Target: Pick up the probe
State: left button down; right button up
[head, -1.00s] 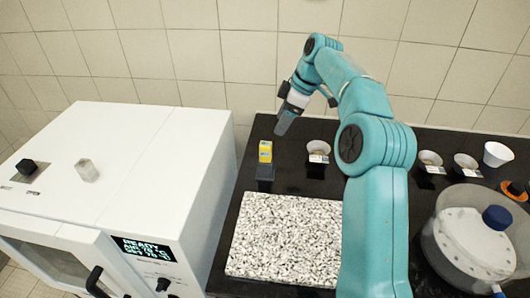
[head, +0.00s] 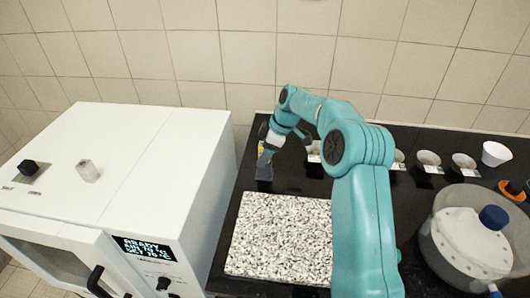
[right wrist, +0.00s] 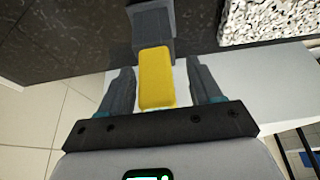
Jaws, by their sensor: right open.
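The probe (right wrist: 156,78) shows in the right wrist view as a yellow block-shaped body. It meets a dark grey holder (right wrist: 153,22) at its far end. In the head view the probe (head: 261,147) is a small yellow patch, mostly hidden behind my right gripper (head: 265,160). In the right wrist view my right gripper (right wrist: 160,68) is open, with one finger on each side of the probe and narrow gaps between. My left gripper is not in view.
A speckled stone slab (head: 280,238) lies on the black bench in front of the holder. A white oven (head: 140,160) stands to the left. Several small cups (head: 428,159) line the back right, and a clear round vessel (head: 470,240) stands at the right.

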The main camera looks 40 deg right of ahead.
jog(key=shift+w+d+f, duration=0.1)
jog(key=shift+w, duration=0.1)
jog(key=c, duration=0.9)
jog(key=shift+c, duration=0.8)
jog(key=shift+s, duration=0.2)
